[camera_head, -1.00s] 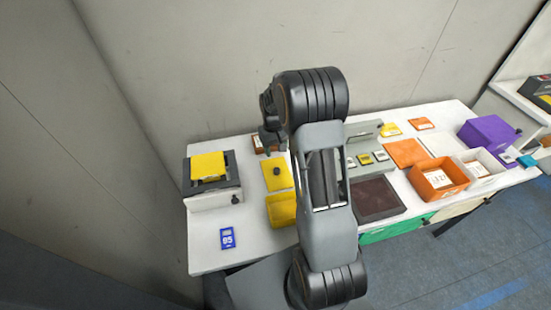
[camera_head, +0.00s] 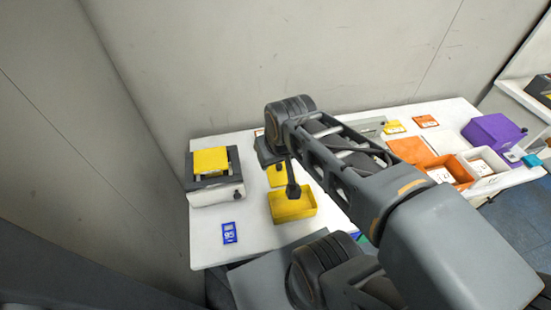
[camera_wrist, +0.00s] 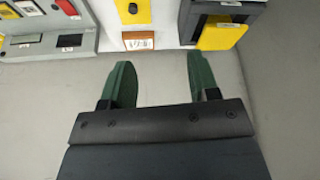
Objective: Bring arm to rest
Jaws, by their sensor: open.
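My arm stretches across the head view from the lower right to a dark wrist joint above the white table (camera_head: 210,248). In the wrist view my gripper (camera_wrist: 162,78) shows two green fingers spread wide apart. Nothing is between them; plain grey surface shows there. In the head view the fingers cannot be made out clearly. In the wrist view a small orange-edged card (camera_wrist: 138,41) and a yellow plate with a black knob (camera_wrist: 132,8) lie beyond the fingertips, apart from them.
A dark device with a yellow top (camera_head: 211,161) stands at the table's left. A blue card (camera_head: 229,233) lies in front of it. A yellow tray (camera_head: 292,208) is near the wrist. Orange trays (camera_head: 459,173) and a purple box (camera_head: 493,131) stand right. The wall is close behind.

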